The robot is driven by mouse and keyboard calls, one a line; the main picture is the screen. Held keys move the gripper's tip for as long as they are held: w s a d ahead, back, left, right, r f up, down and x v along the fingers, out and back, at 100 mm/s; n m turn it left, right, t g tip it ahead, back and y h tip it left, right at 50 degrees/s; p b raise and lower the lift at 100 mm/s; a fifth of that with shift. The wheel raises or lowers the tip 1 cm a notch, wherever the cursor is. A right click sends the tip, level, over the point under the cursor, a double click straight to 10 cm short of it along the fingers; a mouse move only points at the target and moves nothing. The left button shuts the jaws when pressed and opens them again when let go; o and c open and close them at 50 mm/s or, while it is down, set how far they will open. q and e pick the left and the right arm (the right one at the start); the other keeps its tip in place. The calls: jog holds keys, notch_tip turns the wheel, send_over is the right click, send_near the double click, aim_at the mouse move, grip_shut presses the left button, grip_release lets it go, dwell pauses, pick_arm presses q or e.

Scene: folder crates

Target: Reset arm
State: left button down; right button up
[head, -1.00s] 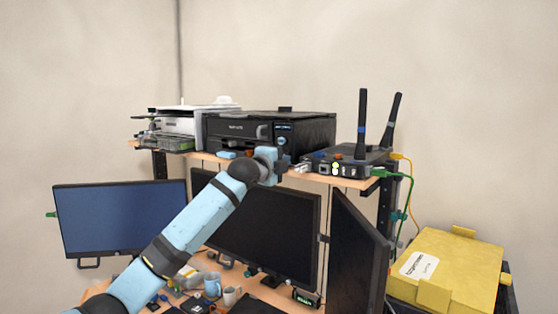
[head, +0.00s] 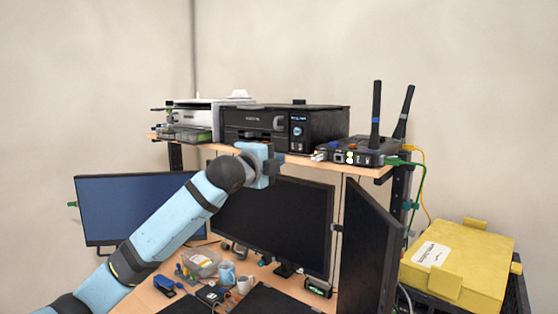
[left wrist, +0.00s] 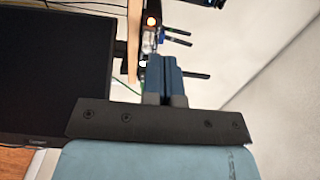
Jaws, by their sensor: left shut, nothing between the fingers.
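My left gripper (head: 279,160) is at the end of the light blue arm reaching in from the lower left. It is just below the shelf's front edge, in front of the top of the middle monitor (head: 270,220). In the left wrist view its two blue-grey fingers (left wrist: 163,72) are together with nothing between them. My right gripper is in neither view.
A wooden shelf (head: 379,172) carries a black printer (head: 255,122), a white device (head: 195,115) and a router (head: 352,152) with two antennas. Side monitors (head: 140,208) (head: 368,255) flank the middle one. Mugs (head: 227,272) and small items crowd the desk; a yellow folder box (head: 465,262) is right.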

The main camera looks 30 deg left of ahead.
pick_arm(q)
jog(key=shift+w+f, duration=0.1)
jog(key=shift+w, duration=0.1)
jog(key=shift+s, duration=0.15)
jog(key=s+d+f+n+g+h+p, duration=0.1)
jog(key=s+d+f+n, duration=0.2)
jog(key=f, duration=0.9)
jog(key=s+d+f+n+g, duration=0.1)
jog(key=s+d+f+n, duration=0.2)
jog(key=f, duration=0.9)
jog(key=s+d+f+n+g+h+p, duration=0.15)
jog(key=s+d+f, duration=0.3)
jog(key=f, duration=0.75)
jog(key=s+d+f+n+g, duration=0.1)
jog(key=s+d+f+n, duration=0.2)
jog(key=s+f, duration=0.7)
jog(key=s+d+f+n+g+y, duration=0.1)
jog(key=s+d+f+n+g, duration=0.1)
jog(key=s+f+n, duration=0.4)
jog(key=s+d+f, duration=0.1)
jog(key=s+f, duration=0.4)
jog(key=s, duration=0.7)
jog(key=shift+d+p, duration=0.15)
jog(key=shift+p, duration=0.25)
